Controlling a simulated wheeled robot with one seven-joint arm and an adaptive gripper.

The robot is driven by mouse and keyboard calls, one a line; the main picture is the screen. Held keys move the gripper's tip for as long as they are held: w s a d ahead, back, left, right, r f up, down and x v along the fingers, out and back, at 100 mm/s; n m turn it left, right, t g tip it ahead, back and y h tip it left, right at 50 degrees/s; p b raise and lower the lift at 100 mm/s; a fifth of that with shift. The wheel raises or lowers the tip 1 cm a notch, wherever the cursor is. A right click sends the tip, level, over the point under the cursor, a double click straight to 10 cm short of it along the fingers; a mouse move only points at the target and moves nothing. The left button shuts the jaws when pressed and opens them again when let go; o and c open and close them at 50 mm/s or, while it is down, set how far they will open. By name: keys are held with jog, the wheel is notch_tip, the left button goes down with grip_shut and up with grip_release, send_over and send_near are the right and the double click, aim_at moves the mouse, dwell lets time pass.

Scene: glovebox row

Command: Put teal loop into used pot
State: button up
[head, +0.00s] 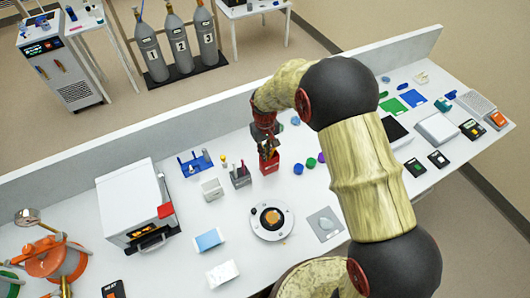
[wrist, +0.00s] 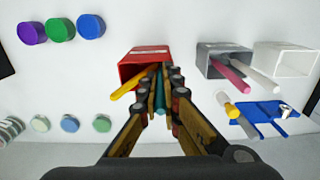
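A red pot (head: 269,163) stands on the bench below my gripper. In the wrist view the red pot (wrist: 148,53) holds a yellow stick (wrist: 124,90) leaning to the left and a teal loop (wrist: 160,104). My gripper (wrist: 164,75) reaches to the pot's mouth, with its fingers close on both sides of the teal loop, and looks shut on it. The loop's far end is hidden in the pot. A grey pot (wrist: 222,64) beside it holds a pink and a whitish stick. A white pot (wrist: 285,60) looks empty. I cannot read which pot is marked used.
A blue rack (wrist: 262,112) with sticks lies near the grey pot. Purple, green and blue caps (wrist: 62,29) and several paler round caps lie near the red pot. A round white device (head: 271,219) and a white oven-like box (head: 138,208) stand on the bench.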

jog(key=o, duration=0.6)
jog(key=shift+c, duration=0.2)
jog(key=shift+r+p, duration=2.4)
jog(key=shift+r, duration=2.1)
jog(key=s+d+r+m+t+b, duration=0.1)
jog(key=s+d+b, duration=0.3)
jog(key=s, duration=0.5)
jog(key=s+d+r+m+t+b, duration=0.2)
jog(key=s+d+r+b, duration=0.2)
jog(key=s+b, duration=0.5)
jog(key=s+d+r+m+t+b, duration=0.1)
jog(key=s+d+b, duration=0.4)
jog(key=s, duration=0.5)
notch_tip(320, 180, up, 2)
jog(key=shift+s+d+r+m+t+b, duration=0.25)
jog(key=shift+d+m+t+b, duration=0.1)
jog(key=shift+t+b, duration=0.45)
